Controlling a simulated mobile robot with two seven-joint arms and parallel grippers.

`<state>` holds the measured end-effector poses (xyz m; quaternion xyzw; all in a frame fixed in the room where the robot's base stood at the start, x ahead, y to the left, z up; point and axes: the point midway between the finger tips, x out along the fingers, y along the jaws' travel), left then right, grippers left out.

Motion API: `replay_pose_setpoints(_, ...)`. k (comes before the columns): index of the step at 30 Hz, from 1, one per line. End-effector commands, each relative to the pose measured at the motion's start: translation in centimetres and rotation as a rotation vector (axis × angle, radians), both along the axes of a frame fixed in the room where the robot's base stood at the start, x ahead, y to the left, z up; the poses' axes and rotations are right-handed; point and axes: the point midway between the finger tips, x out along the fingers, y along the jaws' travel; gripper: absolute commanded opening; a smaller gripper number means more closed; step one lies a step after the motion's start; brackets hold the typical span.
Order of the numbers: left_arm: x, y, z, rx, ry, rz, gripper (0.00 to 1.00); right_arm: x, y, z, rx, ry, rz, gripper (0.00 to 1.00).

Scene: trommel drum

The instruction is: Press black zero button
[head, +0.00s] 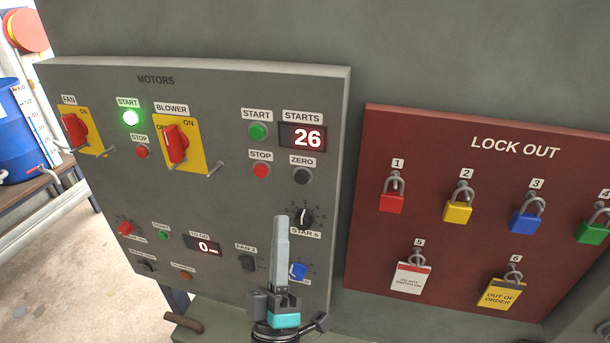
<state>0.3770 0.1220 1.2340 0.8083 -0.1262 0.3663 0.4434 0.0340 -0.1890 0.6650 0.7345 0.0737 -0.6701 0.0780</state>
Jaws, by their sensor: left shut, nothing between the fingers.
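The black zero button (302,176) is on the upper right of the grey motors panel (220,90), under the ZERO label (302,160). It is below the STARTS display (303,137), which reads 26, and right of a red stop button (261,170). My left gripper (281,222) is shut and empty, pointing up in front of the panel's lower right. Its tip appears below and slightly left of the zero button, and the gap to the panel is hard to judge. My right gripper is not in view.
A green start button (257,131) is above the red one. The red lock out board (450,190) with several padlocks is at the right.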

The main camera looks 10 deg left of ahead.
Motion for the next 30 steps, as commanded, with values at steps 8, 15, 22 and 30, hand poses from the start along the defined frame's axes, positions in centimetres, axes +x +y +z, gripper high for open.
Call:
replay_pose_setpoints(8,0.0,0.0,0.0,0.000,0.000,0.000,0.00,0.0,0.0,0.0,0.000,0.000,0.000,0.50)
replay_pose_setpoints(15,1.5,0.0,-0.1,0.001,-0.002,0.002,0.00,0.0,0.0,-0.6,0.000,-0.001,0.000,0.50)
replay_pose_setpoints(22,4.8,-0.2,-0.2,0.000,-0.002,0.002,0.00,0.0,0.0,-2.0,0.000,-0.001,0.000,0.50)
replay_pose_setpoints(30,7.9,-0.3,-0.3,0.001,0.002,0.001,0.00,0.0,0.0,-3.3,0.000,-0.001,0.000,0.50)
